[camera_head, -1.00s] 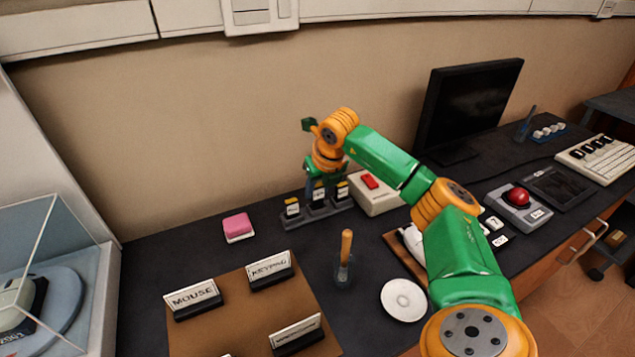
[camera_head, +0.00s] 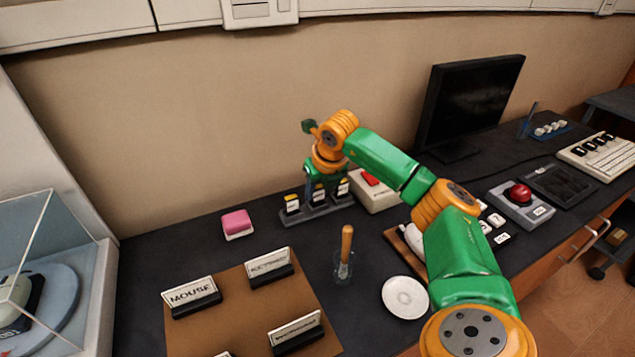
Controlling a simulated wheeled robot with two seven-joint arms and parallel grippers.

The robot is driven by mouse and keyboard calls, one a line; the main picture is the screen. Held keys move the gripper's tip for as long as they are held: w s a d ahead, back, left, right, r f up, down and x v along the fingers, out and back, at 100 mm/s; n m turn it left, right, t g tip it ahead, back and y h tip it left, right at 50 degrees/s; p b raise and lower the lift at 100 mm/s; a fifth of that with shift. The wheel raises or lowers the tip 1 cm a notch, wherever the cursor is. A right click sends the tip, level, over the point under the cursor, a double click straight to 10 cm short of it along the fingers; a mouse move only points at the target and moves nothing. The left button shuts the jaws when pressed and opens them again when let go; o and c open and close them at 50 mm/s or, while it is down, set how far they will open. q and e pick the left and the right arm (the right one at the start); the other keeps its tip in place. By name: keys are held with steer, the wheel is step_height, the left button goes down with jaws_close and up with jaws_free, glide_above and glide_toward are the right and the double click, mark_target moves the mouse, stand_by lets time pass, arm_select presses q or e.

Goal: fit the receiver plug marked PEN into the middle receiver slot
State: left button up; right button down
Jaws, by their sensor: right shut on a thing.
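One stands in the left slot (camera_head: 292,204) and one in the right slot (camera_head: 343,188). My right gripper (camera_head: 318,181) points down over the middle slot, shut on the middle plug (camera_head: 319,194). That plug looks upright, in or just above the middle slot; its seating depth is unclear. Its label is too small to read. The gripper hides the plug's top. My left gripper is out of view.
A pale box with a red switch (camera_head: 371,180) stands close right of the rack. A pink-topped block (camera_head: 237,223) lies to the left. A brown board with name signs (camera_head: 231,307), a wooden-handled tool in a cup (camera_head: 345,252) and a white disc (camera_head: 405,297) are in front.

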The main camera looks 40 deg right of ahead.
steer(key=shift+f, duration=0.25)
jaws_free()
stand_by(0.4)
steer(key=shift+r, duration=0.1)
step_height(320, 180, up, 7)
steer(key=p, duration=0.6)
steer(key=shift+p, duration=0.3)
